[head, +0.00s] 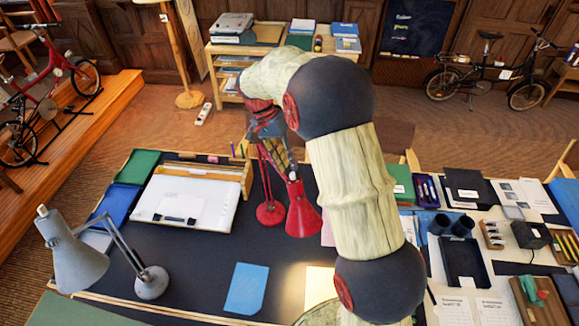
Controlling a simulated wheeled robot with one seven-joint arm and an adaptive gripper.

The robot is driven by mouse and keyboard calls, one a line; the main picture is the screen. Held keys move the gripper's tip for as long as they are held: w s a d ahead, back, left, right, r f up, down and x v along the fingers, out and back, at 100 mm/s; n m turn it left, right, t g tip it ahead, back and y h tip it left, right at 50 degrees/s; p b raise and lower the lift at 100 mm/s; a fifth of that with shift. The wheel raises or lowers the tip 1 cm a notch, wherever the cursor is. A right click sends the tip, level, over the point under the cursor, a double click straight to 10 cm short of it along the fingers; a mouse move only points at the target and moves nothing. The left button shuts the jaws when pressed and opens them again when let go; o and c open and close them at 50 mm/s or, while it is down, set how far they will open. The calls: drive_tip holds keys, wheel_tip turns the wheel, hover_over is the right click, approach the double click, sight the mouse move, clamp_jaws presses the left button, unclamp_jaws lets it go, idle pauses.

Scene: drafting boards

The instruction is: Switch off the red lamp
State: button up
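The red lamp stands on the dark desk near the middle of the head view. Its cone shade (303,213) points down, and its round base (270,213) is left of the shade. Thin red lamp arms rise from the base toward my gripper (282,160). My gripper reaches down from my arm at the top of the lamp, close above the shade. It overlaps the lamp in the picture, so I cannot tell if they touch. Its fingers are small and partly mixed with the lamp arms, so their opening is unclear. The lamp's switch is not distinguishable.
A grey lamp (78,257) stands at the desk's left front. A white drawing board (187,200) lies behind it. A blue sheet (246,288) and a bright pale sheet (320,284) lie in front. The right table holds dark cups (452,224) and trays. My arm hides part of the desk.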

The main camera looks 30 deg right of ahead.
sight(292, 175)
drive_tip(key=shift+x, duration=1.4)
drive_tip(key=shift+c, duration=0.8)
drive_tip(key=c, duration=0.4)
clamp_jaws()
